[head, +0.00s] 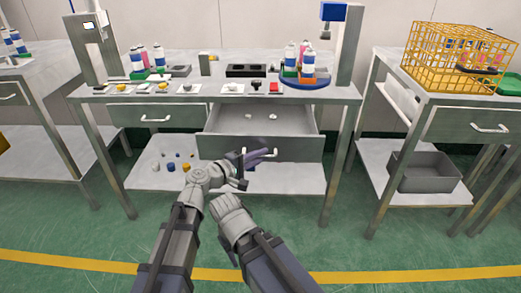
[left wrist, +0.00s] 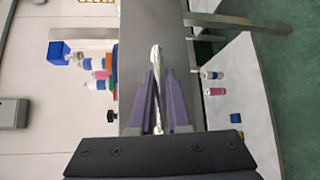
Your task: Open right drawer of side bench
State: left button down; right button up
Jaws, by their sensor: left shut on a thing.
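The right drawer (head: 296,146) of the middle bench is pulled out, and its inside is visible with small pale items in it. Its silver handle (head: 271,153) is on the front face. My left gripper (head: 262,154), with purple fingers, is at this handle. In the left wrist view the fingers (left wrist: 158,80) are shut on the silver handle (left wrist: 156,58), which runs between them. The left drawer (head: 158,116) of the same bench is closed. My right forearm and wrist show low in the head view, but the right gripper's fingers do not show.
The bench top (head: 215,97) holds bottles, trays and small parts. A blue round stand (head: 306,82) is at its right. Caps lie on the lower shelf (head: 140,172). A right-hand bench (head: 440,99) carries a yellow wire basket (head: 425,60), with a grey bin (head: 425,172) below. Green floor is clear in front.

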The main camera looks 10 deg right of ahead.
pick_arm(q)
jog(key=shift+s+a, duration=0.3)
jog(key=shift+s, duration=0.6)
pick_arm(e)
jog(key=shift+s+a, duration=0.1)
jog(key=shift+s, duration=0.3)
pick_arm(q)
jog(key=c, duration=0.9)
grip_release()
jog(key=shift+r, duration=0.15)
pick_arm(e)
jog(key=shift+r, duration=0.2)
